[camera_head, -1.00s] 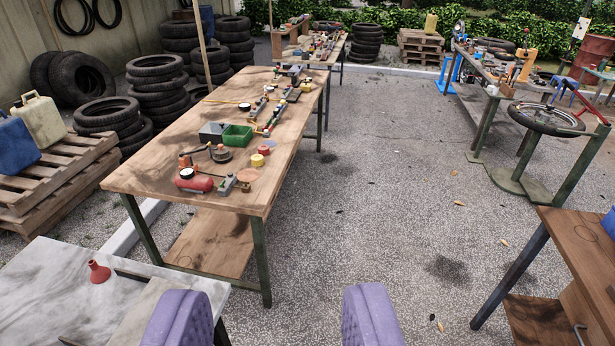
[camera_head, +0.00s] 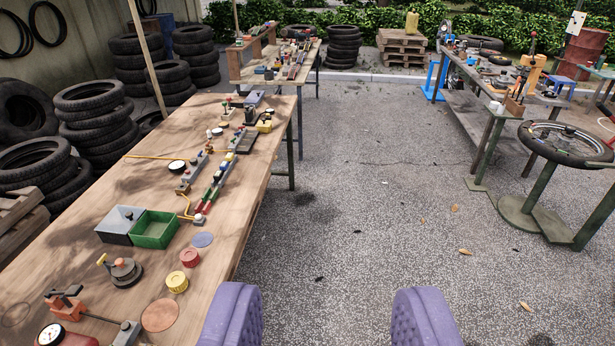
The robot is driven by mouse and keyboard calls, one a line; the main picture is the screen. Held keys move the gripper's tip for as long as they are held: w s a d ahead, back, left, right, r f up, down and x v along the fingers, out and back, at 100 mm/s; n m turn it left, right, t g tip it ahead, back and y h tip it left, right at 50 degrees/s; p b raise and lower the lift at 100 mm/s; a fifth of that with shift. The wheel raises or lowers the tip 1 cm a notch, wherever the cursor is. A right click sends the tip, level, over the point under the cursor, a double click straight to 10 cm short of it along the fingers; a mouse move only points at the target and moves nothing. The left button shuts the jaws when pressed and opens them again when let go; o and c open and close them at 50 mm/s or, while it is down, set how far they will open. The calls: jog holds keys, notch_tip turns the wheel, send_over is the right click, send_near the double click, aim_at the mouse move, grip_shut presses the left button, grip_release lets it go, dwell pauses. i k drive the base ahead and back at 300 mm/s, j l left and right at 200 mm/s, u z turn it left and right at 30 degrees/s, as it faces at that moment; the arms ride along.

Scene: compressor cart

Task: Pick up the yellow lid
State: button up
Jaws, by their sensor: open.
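The yellow lid (camera_head: 177,282), a small round cap with a ridged side, lies on the near part of the long wooden workbench (camera_head: 225,190), close to its right edge. A similar red lid (camera_head: 190,257) sits just behind it, a little to the right. My gripper (camera_head: 326,300) shows as two purple padded fingers at the bottom of the view. They are wide apart with nothing between them. The left finger is to the right of the yellow lid in the picture, apart from it, and covers part of the bench edge.
A copper disc (camera_head: 160,315) and a blue disc (camera_head: 202,240) lie near the lids. A green bin (camera_head: 154,230), a grey bin (camera_head: 119,225) and a black valve-like part (camera_head: 124,272) stand to the left. Clear paving (camera_head: 370,220) lies right of the bench.

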aim_at(264, 122)
jog(key=i, duration=2.75)
jog(key=i+u, duration=0.15)
jog(key=i, duration=0.35)
jog(key=i+l+u, duration=0.15)
jog(key=i, duration=0.35)
jog(key=i+l+u, duration=0.15)
jog(key=i, duration=0.35)
jog(key=i+l+u, duration=0.65)
jog(key=i, duration=0.25)
